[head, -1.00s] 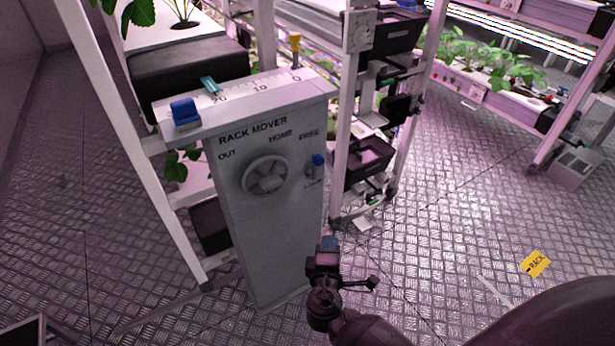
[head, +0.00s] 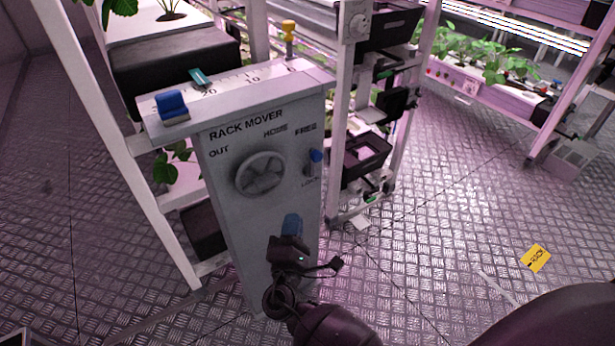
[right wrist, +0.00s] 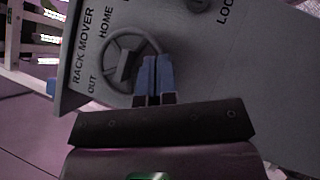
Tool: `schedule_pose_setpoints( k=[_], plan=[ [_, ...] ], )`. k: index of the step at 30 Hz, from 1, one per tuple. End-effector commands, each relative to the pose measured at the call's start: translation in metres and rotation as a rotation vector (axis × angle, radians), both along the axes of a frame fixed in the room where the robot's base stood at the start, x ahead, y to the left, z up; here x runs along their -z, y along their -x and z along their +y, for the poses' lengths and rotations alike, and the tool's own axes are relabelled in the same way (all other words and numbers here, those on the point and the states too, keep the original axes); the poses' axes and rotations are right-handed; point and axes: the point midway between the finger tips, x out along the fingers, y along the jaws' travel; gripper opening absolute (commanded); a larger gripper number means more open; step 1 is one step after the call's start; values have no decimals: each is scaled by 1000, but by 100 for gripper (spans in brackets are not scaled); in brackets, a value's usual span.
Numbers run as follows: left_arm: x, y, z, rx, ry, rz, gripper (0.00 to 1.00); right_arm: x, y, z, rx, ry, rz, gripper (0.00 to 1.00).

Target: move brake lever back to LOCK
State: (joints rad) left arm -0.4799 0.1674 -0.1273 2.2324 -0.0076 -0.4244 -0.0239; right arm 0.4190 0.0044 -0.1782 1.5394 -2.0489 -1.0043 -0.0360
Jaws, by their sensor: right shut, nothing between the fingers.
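The brake lever (head: 315,157) has a blue knob and sits on the right side of the RACK MOVER panel (head: 228,215), between the FREE and LOCK labels. Its knob is up, nearer FREE. My right gripper (head: 292,222) is shut and empty, below the handwheel and the lever, in front of the panel. Its blue fingertips (right wrist: 155,75) also show together in the right wrist view. My left gripper is not seen.
A grey handwheel (head: 260,174) sits left of the lever. A scale with a blue block (head: 172,104) and a teal pointer (head: 200,77) tops the panel. A rack post (head: 338,120) stands close on the right. The floor to the right is open, with a yellow RACK card (head: 536,258).

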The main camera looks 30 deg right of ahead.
Motion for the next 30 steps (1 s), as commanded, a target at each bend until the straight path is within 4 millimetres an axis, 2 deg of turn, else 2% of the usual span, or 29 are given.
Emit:
schedule_pose_setpoints(
  k=[8, 21, 24, 30],
  plan=[
    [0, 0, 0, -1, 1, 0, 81, -9, -21, -15, 1, 0, -2, 0],
    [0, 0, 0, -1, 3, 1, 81, -32, -80, -58, 0, 0, -2, 0],
    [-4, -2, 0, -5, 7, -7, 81, -41, -79, -72, 2, -1, -3, 0],
    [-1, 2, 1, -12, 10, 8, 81, -47, -80, -88, -1, -2, -1, 0]
  ],
)
